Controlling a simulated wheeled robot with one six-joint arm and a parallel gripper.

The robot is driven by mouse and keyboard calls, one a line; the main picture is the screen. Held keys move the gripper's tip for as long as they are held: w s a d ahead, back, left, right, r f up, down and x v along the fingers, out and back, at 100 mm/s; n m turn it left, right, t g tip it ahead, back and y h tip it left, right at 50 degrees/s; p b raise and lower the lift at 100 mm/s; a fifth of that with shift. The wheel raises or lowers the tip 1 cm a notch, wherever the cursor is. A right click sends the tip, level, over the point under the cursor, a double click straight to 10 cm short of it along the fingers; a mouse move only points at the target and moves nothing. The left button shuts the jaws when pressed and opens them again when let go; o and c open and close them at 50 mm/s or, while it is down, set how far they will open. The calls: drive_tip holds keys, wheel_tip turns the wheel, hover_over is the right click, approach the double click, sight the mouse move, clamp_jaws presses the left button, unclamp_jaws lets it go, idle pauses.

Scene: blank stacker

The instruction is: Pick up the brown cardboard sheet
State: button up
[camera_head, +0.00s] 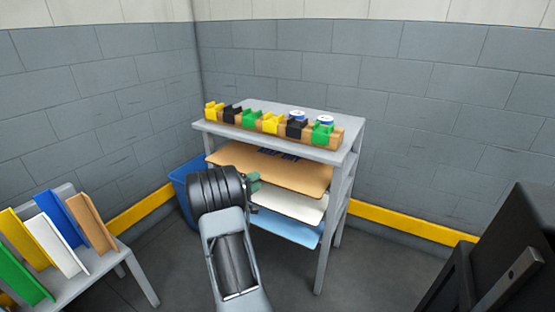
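A flat brown cardboard sheet (290,172) lies on the top shelf under the grey stand's tabletop, its front edge sticking out. The black wrist of my arm hides part of its left front. My gripper (255,182) shows only as a small grey-green piece at the right of the wrist, close to the sheet's front edge in the picture. I cannot tell whether it touches the sheet, or whether its fingers are open or shut.
Below lie a white sheet (290,203) and a blue sheet (288,229). Coloured blocks on a wooden strip (338,137) line the grey stand's top (266,106). A blue bin (184,180) stands left. A rack (86,276) holds coloured panels. A black object (500,260) stands right.

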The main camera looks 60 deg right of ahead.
sight(264, 176)
drive_tip(key=b+x, duration=0.2)
drive_tip(key=x, duration=0.2)
drive_tip(key=shift+s+d+f, duration=0.1)
drive_tip(key=shift+d+f, duration=0.05)
drive_tip(key=shift+d, duration=0.2)
clamp_jaws()
